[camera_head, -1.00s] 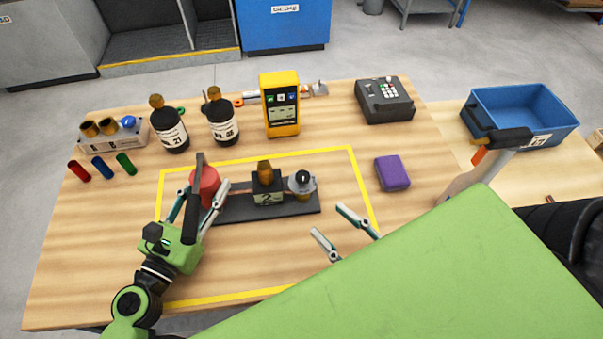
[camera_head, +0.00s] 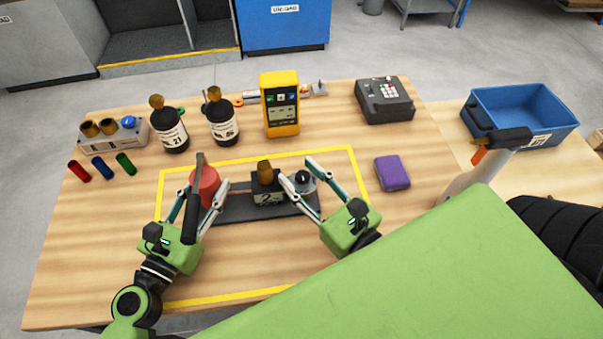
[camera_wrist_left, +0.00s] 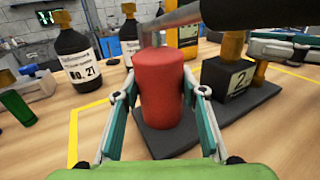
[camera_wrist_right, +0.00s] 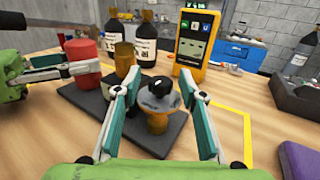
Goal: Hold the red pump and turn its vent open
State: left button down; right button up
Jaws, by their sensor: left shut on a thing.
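The red pump (camera_head: 207,184) stands at the left end of a dark base plate (camera_head: 235,209), with a dark lever handle (camera_head: 191,212) reaching over it. My left gripper (camera_head: 199,196) is shut on the red pump's body; the left wrist view shows its fingers on both sides of the red cylinder (camera_wrist_left: 160,95). The vent, a grey round part with a black knob (camera_wrist_right: 162,90), sits at the plate's right end. My right gripper (camera_head: 297,170) is open around it, with a finger on each side and visible gaps. A black block marked 2 (camera_head: 268,188) with a brass top stands between.
Dark bottles (camera_head: 170,130) and a yellow meter (camera_head: 281,105) stand behind the yellow outline. A purple block (camera_head: 392,173) lies right of my right gripper. A blue bin (camera_head: 540,110) and a keypad box (camera_head: 385,100) are farther right. The front of the table is clear.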

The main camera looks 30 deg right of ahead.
jog(key=shift+w, duration=0.2)
grip_shut()
jog(key=shift+n+y, duration=0.3)
jog(key=shift+y, duration=0.2)
jog(key=shift+n+g+y, duration=0.9)
jog(key=shift+n+y, duration=0.35)
jog(key=shift+y, duration=0.5)
jog(key=shift+n+g+y, duration=0.9)
jog(key=shift+n+y, duration=0.35)
jog(key=shift+y, duration=0.5)
